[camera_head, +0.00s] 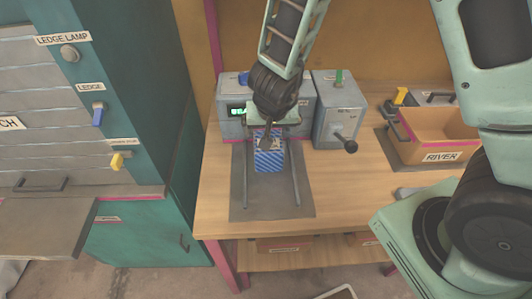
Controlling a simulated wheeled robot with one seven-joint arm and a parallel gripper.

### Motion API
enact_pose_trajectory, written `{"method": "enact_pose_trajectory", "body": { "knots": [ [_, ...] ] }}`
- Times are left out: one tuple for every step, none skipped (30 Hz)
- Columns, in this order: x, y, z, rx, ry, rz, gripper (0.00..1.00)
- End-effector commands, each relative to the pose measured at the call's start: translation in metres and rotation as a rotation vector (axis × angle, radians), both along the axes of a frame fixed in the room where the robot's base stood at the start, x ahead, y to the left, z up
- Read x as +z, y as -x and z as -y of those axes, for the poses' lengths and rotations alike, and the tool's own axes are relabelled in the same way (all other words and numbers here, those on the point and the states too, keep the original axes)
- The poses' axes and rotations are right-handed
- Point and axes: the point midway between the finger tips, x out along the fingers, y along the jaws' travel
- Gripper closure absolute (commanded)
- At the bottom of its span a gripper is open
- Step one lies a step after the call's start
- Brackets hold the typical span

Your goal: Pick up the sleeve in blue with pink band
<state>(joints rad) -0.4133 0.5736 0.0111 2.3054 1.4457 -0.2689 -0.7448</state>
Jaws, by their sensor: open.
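A blue item with pale diagonal stripes (269,161) is on the dark mat, between two thin rails in front of the grey machine. It is the only sleeve-like thing I make out; a pink band on it cannot be made out. My gripper (267,143) points down right over its upper part and is open. The gripper and wrist hide part of the item and part of the machine behind. I cannot tell whether the fingers touch it.
The grey machine (228,120) stands behind, with a grey lever box (348,111) on its right. An orange bin marked RIVER (440,157) is at the right. A teal cabinet (150,130) borders the wooden table (213,190) on the left. The dark mat (272,208) is bare in front.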

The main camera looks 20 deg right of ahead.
Motion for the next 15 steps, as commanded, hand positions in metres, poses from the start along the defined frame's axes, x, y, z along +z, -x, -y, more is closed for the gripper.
{"method": "enact_pose_trajectory", "body": {
  "knots": [
    [-0.016,-0.004,0.002,-0.001,0.001,0.0,0.02],
    [-0.021,-0.006,0.002,-0.001,0.0,-0.001,0.02],
    [-0.026,-0.008,0.003,0.0,0.001,-0.001,0.02],
    [-0.03,-0.01,0.003,-0.001,-0.001,-0.001,0.02],
    [-0.033,-0.011,0.004,-0.001,-0.001,-0.001,0.02],
    [-0.036,-0.013,0.004,0.0,-0.001,0.0,0.02],
    [-0.038,-0.014,0.004,0.0,-0.001,0.0,0.02],
    [-0.039,-0.015,0.004,0.0,-0.001,0.0,0.02],
    [-0.04,-0.016,0.005,0.0,-0.001,0.0,0.02],
    [-0.041,-0.016,0.005,-0.001,-0.001,0.0,0.02],
    [-0.041,-0.016,0.005,-0.001,-0.001,0.0,0.02],
    [-0.043,-0.017,0.005,0.0,-0.001,0.0,0.02],
    [-0.044,-0.018,0.005,0.0,-0.001,0.0,0.02],
    [-0.047,-0.019,0.005,0.0,-0.001,0.0,0.02],
    [-0.051,-0.02,0.005,0.0,-0.001,0.0,0.02]
  ]
}}
